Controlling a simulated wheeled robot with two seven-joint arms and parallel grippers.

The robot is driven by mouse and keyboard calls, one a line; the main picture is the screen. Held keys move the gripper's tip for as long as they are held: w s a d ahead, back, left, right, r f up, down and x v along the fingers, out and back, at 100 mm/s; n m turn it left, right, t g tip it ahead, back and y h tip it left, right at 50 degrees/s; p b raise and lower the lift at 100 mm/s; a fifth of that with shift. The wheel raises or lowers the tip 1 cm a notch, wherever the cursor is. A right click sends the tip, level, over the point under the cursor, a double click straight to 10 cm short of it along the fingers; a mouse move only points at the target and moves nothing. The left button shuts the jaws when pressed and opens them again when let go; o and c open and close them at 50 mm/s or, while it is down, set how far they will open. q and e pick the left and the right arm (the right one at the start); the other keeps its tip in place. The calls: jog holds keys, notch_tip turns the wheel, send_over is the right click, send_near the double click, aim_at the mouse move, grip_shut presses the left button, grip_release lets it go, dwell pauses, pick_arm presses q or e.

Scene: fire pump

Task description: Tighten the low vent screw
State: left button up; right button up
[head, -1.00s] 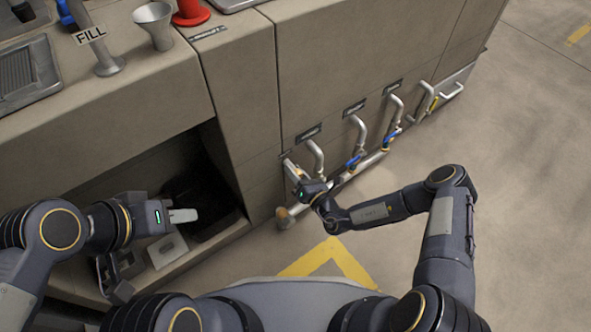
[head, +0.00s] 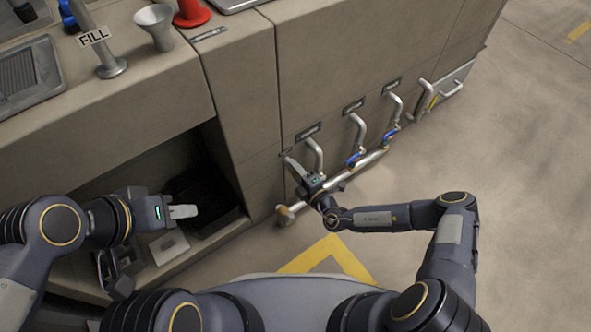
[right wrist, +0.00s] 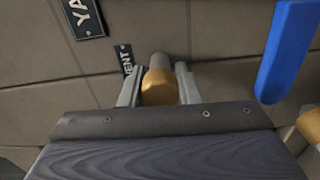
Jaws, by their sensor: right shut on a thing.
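The low vent screw (right wrist: 158,88) is a brass-coloured knob with a grey stem above it, in the right wrist view. A partly covered plate ending in "ENT" (right wrist: 126,62) is on the wall beside it. My right gripper (right wrist: 158,92) has one finger on each side of the knob and is shut on it. In the head view my right gripper (head: 298,172) is low at the cabinet front, near the left end of the pipe, and hides the screw. My left gripper (head: 184,211) is in front of the dark recess, holding nothing visible; its finger gap is unclear.
A silver pipe (head: 340,180) runs low along the cabinet front, with several silver pipes rising from it and blue handles (head: 354,160). One blue handle (right wrist: 284,50) is close to the right of my right gripper. Open floor (head: 480,150) lies to the right.

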jog(key=m, duration=0.6)
jog(key=shift+f+b, duration=0.1)
jog(key=shift+b, duration=0.3)
jog(key=shift+m, duration=0.4)
jog(key=o, duration=1)
jog(key=shift+c, duration=0.2)
jog(key=p+v, duration=0.2)
jog(key=v, duration=0.6)
